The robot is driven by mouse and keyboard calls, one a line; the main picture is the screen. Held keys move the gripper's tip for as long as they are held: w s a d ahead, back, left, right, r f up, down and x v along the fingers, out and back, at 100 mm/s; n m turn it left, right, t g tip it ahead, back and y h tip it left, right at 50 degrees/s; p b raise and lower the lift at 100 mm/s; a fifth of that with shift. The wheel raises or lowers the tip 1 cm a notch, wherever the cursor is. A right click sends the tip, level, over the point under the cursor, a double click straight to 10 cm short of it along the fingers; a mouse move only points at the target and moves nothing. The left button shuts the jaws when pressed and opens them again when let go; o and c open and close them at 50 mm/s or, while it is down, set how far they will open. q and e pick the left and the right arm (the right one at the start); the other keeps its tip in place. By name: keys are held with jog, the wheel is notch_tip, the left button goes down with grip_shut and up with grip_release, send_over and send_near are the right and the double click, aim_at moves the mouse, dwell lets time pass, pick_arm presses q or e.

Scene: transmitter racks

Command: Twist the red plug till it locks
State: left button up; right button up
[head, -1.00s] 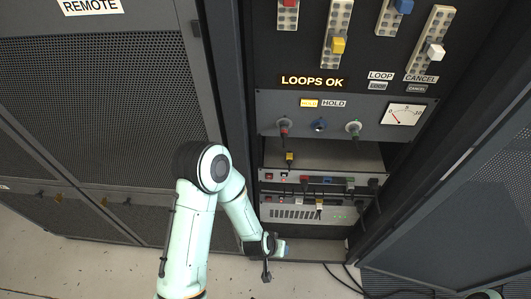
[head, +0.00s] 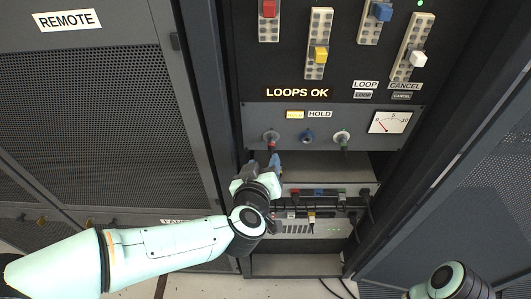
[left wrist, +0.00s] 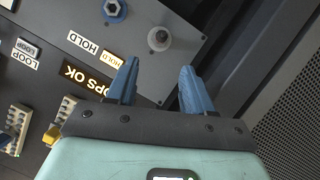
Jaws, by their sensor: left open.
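The red plug (head: 271,147) sits in the left socket of the grey panel (head: 255,115) under the LOOPS OK sign; its dark red part is small in the head view. In the left wrist view the left socket (left wrist: 159,38) shows as a pale grey ring beyond the fingers; no red can be made out there. My left gripper (head: 264,163) is open and empty, its blue fingers pointing up just below the red plug, apart from it as far as I can tell. It also shows in the left wrist view (left wrist: 158,85). My right gripper is out of view.
A blue-ringed socket (head: 308,137) and a grey-ringed socket (head: 342,138) stand to the right, with a dial gauge (head: 389,122) further along. Below, a lower unit (head: 300,230) carries several coloured plugs and dark cables. Rack posts and a mesh cabinet (head: 90,120) flank the bay.

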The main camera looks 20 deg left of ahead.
aim_at(271, 146)
pick_arm(q)
jog(key=b+x, duration=0.1)
jog(key=x, duration=1)
jog(key=shift+a, duration=0.1)
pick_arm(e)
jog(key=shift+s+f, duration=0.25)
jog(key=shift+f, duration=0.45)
pick_arm(q)
jog(key=shift+s, duration=0.1)
jog(key=shift+c, duration=0.3)
grip_shut()
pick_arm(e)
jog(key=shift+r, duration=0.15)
pick_arm(q)
jog(key=shift+d+m+y+p, duration=0.2)
jog(key=shift+m+y+p, duration=0.35)
jog(key=shift+p, duration=1.05)
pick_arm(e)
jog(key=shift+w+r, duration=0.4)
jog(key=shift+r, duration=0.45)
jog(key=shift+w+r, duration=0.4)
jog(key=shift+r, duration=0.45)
